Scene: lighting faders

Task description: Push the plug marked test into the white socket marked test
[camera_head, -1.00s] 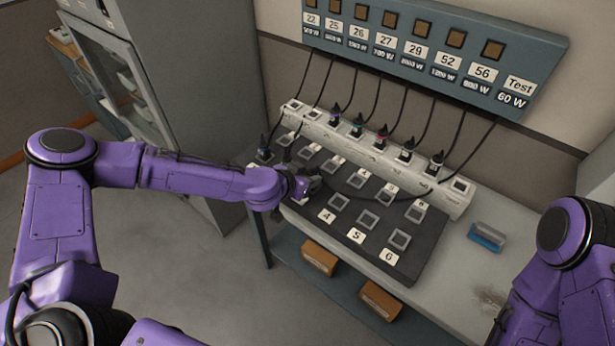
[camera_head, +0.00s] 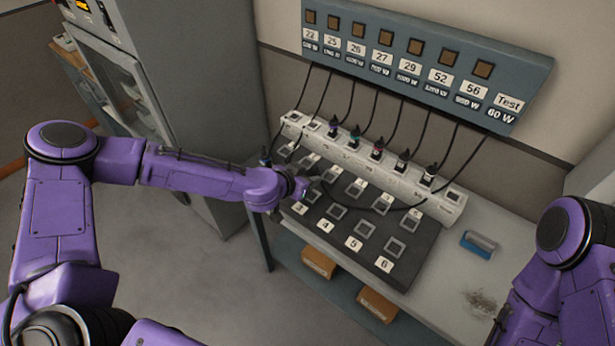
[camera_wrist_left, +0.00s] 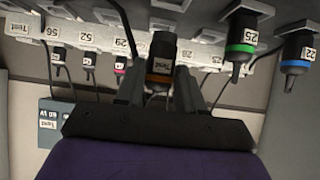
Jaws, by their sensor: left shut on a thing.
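My left gripper (camera_head: 302,187) is over the left part of the dark sloping board (camera_head: 418,240). In the left wrist view my left gripper (camera_wrist_left: 160,88) is shut on a black plug (camera_wrist_left: 161,58) with an orange band and a label that reads Test. A black cable runs from it to the right end of the wall panel. The white socket marked test (camera_head: 453,196) is at the right end of the white socket strip, apart from the plug. In the left wrist view its Test label (camera_wrist_left: 17,28) shows at the far left. My right gripper is out of view.
Several plugs stand in the white strip (camera_head: 366,157), with cables hanging from the wall panel (camera_head: 440,58). A green-banded plug (camera_wrist_left: 243,36) and a blue-banded plug (camera_wrist_left: 296,54) are near my left gripper. A blue block (camera_head: 478,244) lies on the bench right of the board.

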